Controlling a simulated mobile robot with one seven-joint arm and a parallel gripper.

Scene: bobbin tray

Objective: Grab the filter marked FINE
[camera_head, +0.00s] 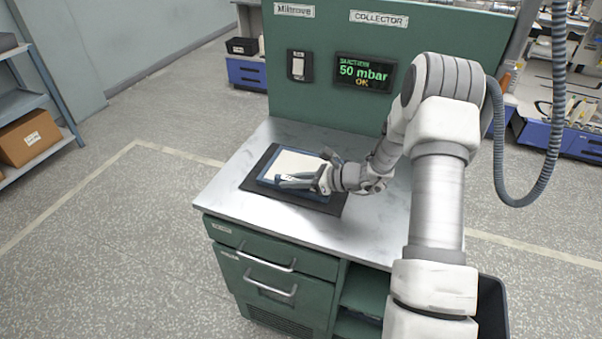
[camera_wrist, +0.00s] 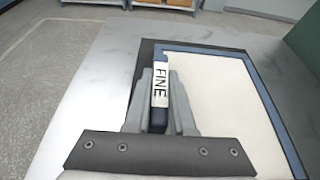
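The filter (camera_head: 294,164) is a flat panel with a blue frame and a cream face, lying on a black mat (camera_head: 258,184) on the workbench. In the wrist view the filter (camera_wrist: 225,95) fills the right side. Its dark blue grip bears a white label reading FINE (camera_wrist: 160,87). My gripper (camera_head: 297,181) reaches over the near side of the filter. In the wrist view the fingers of my gripper (camera_wrist: 161,102) stand close against both sides of the labelled grip, with no clear gap.
The light metal worktop (camera_head: 232,178) is bare around the mat. A green back panel (camera_head: 330,45) rises behind it, with a display (camera_head: 364,72) reading 50 mbar OK. Green drawers (camera_head: 270,265) are below. A shelf with a cardboard box (camera_head: 28,137) stands far left.

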